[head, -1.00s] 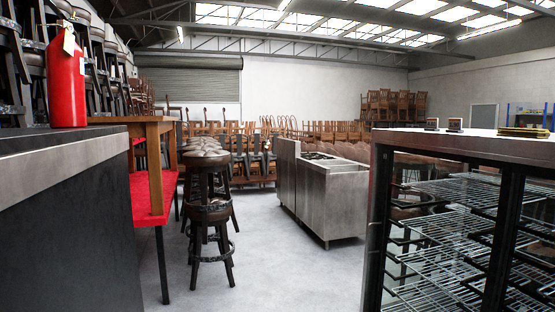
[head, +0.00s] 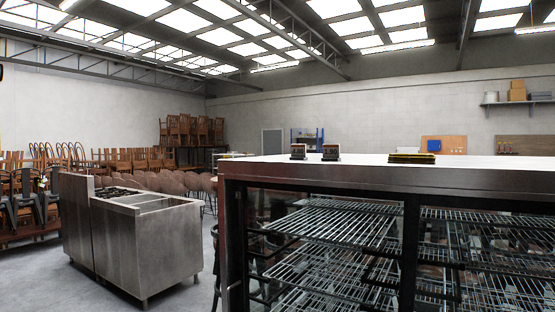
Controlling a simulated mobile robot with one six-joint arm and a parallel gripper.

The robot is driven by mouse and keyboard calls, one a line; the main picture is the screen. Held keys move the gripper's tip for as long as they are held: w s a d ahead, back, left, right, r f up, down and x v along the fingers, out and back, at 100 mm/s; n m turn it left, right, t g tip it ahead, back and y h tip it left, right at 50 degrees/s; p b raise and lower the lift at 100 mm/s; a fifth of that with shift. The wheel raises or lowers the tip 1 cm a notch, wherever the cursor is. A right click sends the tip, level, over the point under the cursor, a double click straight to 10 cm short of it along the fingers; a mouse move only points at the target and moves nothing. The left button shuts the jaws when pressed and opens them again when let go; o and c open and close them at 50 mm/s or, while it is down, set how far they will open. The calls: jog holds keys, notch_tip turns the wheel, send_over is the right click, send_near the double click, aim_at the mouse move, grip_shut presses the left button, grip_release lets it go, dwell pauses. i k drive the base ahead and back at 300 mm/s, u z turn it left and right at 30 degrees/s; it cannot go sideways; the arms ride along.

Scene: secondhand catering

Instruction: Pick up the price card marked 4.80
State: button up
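Two small dark cards or holders with pale and reddish markings stand on top of the steel-edged display cabinet (head: 480,178). One is the left card (head: 298,151) and the other is the right card (head: 331,152), a short gap apart near the cabinet's left part. Their print is too small to read, so I cannot tell which, if either, is marked 4.80. My gripper is not in view.
A flat yellow-and-black item (head: 412,158) lies further right on the cabinet top. Wire shelves (head: 340,225) fill the cabinet below. A steel cooking unit (head: 150,240) stands to the left, with grey floor (head: 40,270) around it. Stacked chairs (head: 190,130) line the back.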

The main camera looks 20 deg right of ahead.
aim_at(298, 151)
jog(key=z, duration=0.25)
jog(key=i, duration=0.6)
jog(key=z, duration=0.2)
jog(key=k, duration=0.7)
jog(key=z, duration=0.25)
jog(key=i, duration=0.7)
jog(key=u, duration=0.05)
